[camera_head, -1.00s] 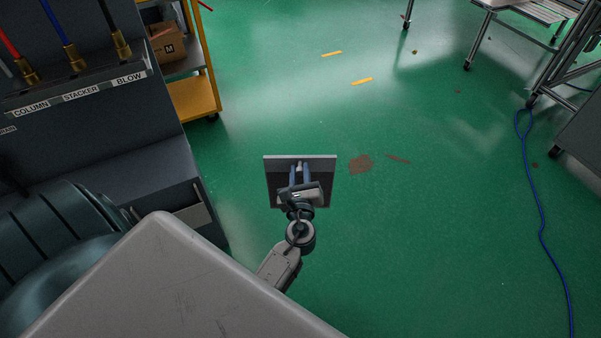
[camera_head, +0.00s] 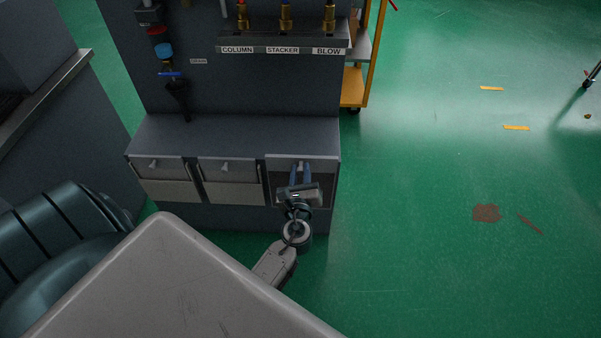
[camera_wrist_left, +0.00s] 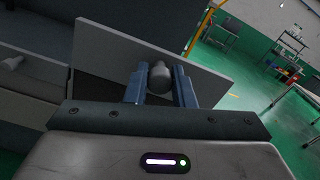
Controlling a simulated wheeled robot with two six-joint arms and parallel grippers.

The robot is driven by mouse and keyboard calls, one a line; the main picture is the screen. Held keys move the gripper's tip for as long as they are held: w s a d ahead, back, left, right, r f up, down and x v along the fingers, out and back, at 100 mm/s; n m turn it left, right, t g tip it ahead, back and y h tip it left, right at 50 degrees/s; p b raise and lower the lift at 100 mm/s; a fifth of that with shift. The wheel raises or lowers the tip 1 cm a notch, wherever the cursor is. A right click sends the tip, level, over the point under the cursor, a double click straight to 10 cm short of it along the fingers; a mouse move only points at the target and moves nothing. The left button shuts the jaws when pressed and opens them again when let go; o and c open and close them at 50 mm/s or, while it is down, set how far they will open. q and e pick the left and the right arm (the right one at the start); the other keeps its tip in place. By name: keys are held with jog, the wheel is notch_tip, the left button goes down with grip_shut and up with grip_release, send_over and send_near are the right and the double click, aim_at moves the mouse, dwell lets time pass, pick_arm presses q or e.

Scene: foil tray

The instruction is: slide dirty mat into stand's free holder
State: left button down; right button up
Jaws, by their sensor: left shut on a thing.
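My left gripper (camera_head: 302,170) is shut on the knob of a flat rectangular grey panel, the mat (camera_head: 328,176). The mat also shows in the left wrist view (camera_wrist_left: 120,48), with the blue fingers (camera_wrist_left: 160,80) on either side of its knob. The mat appears upright in front of the right end of the dark grey stand (camera_head: 235,130). Two similar knobbed panels (camera_head: 150,172) (camera_head: 218,172) sit in holders to its left. My right gripper is out of view.
Valves labelled COLUMN, STACKER and BLOW (camera_head: 284,40) rise above the stand. A yellow-framed cart (camera_head: 354,88) stands behind its right end. Green floor (camera_head: 430,190) is open to the right, with a brown stain (camera_head: 486,212).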

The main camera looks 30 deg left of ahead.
aim_at(301, 162)
pick_arm(q)
jog(key=shift+a, duration=0.15)
jog(key=shift+x, duration=3.4)
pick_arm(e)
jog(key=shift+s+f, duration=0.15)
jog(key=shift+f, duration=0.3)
pick_arm(q)
jog(key=shift+w, duration=0.1)
jog(key=shift+x, duration=2.4)
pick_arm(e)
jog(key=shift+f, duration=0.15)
